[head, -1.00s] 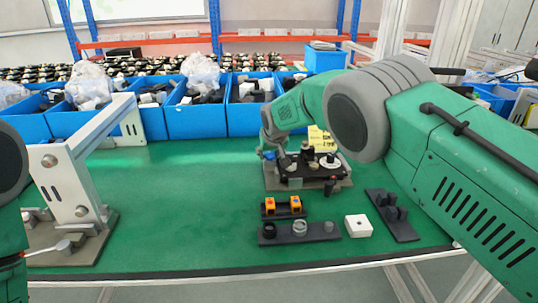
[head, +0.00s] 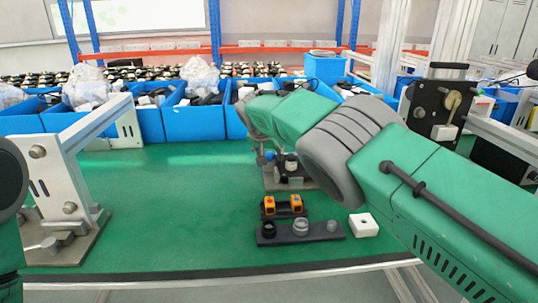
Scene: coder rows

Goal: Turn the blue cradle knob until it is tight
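The cradle fixture (head: 276,184) stands on the green table right of the middle, and my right arm covers much of it. A small blue knob (head: 270,155) shows at the fixture's left side. My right gripper (head: 264,150) is at the knob, coming down from above behind my forearm. Its fingers are small and partly hidden, so I cannot tell whether they are closed on the knob. My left arm shows only at the left edge, and its gripper is out of view.
In front of the fixture are two orange-and-black parts (head: 283,205), a dark holder with rings (head: 299,232) and a white block (head: 363,225). A grey metal press frame (head: 80,170) stands at left. Blue bins (head: 194,120) line the back. The table's middle left is clear.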

